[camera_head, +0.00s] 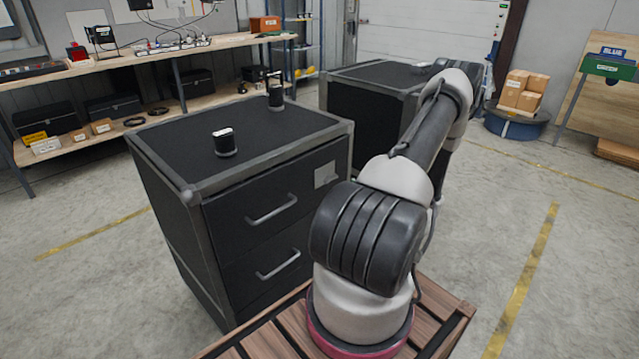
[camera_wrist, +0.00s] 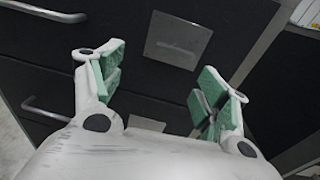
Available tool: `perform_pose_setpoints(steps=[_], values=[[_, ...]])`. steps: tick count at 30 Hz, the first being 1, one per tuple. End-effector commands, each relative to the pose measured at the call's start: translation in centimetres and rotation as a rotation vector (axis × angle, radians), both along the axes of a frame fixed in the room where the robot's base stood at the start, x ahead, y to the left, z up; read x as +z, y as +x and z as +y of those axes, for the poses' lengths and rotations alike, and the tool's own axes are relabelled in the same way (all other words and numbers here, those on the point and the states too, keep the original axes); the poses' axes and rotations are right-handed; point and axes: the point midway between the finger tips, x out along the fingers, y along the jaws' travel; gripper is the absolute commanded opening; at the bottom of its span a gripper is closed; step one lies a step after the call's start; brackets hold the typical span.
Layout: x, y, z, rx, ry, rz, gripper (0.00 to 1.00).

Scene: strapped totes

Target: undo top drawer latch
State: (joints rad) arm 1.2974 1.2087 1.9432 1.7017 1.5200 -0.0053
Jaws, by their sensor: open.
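The dark drawer cabinet (camera_head: 236,149) stands left of my arm in the head view. Its top drawer (camera_head: 245,207) looks closed, with a grey bar handle (camera_head: 272,209). A flat grey latch plate (camera_head: 325,174) is at that drawer's upper right; a plate of this kind is also in the wrist view (camera_wrist: 178,40). In the wrist view my gripper (camera_wrist: 158,88) is open and empty, with green pads, facing the drawer fronts. The plate is above and between the fingers, with no visible contact. My gripper is hidden in the head view.
A lower drawer has its own handle (camera_head: 278,264), and a lower plate (camera_wrist: 147,123) shows between the fingers. Two small black objects stand on the cabinet top, one at the front (camera_head: 224,142). Another dark cabinet (camera_head: 375,75) stands behind. Floor to the right is open.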

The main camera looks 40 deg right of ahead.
Motion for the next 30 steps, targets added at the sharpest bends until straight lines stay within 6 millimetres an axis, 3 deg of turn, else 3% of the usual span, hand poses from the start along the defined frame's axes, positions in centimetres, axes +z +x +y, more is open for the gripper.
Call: perform_pose_setpoints(steps=[5,19,30], values=[[1.1,1.1,-1.7,-0.071,0.0,-0.048,0.75],[1.3,7.8,-1.0,-0.063,0.0,-0.053,0.75],[1.3,8.6,-1.0,-0.065,0.001,-0.053,0.75]])
